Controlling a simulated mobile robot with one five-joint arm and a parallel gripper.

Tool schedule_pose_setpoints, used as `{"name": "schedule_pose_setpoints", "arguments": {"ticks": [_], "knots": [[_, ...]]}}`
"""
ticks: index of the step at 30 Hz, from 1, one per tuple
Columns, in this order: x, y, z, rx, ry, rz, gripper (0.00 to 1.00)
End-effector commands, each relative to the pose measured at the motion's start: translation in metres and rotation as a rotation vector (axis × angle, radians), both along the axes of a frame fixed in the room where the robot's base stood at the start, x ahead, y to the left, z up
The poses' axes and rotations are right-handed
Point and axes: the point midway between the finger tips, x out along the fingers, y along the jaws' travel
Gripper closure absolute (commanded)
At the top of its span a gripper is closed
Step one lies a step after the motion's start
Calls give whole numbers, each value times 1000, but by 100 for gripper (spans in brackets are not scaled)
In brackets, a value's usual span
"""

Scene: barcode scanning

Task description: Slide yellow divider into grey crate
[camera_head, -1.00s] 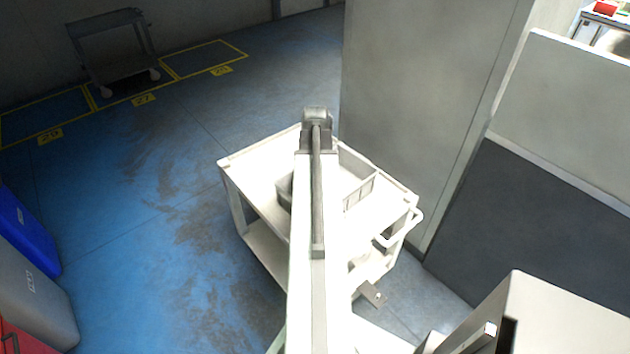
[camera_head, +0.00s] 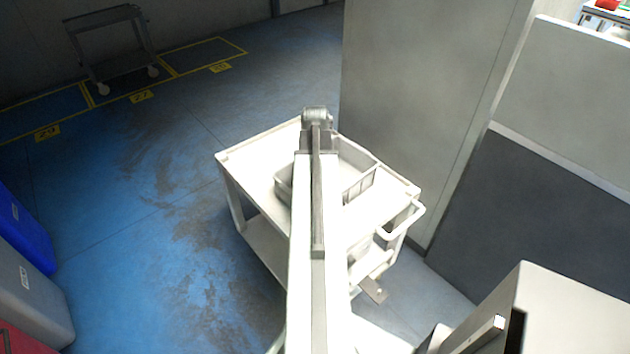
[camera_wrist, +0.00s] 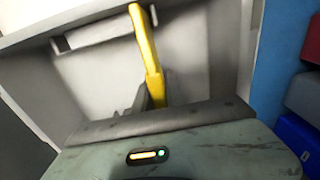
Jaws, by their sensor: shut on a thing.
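The yellow divider (camera_wrist: 149,55) shows edge-on in the wrist view, tilted slightly, in front of my gripper (camera_wrist: 146,98). My gripper is shut on its near end, and one dark finger shows beside it. The grey crate (camera_head: 361,184) sits on the white cart in the head view, partly hidden behind my arm. In the wrist view the pale crate walls (camera_wrist: 228,48) appear around the divider. I cannot tell how deep the divider sits or whether it touches the crate. In the head view my arm hides the divider and fingers.
The white cart (camera_head: 250,157) has bare top at its left and a handle at its right. A grey wall panel (camera_head: 430,90) stands close behind it. Blue (camera_head: 22,228) and grey (camera_head: 32,292) bins stand at far left. The floor between is open.

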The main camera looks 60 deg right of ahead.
Motion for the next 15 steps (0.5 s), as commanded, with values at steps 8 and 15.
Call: {"name": "schedule_pose_setpoints", "arguments": {"ticks": [8, 15], "knots": [[0, 0, -17, 0, 0, 0, 100], [0, 0, -30, 0, 0, 0, 100]]}}
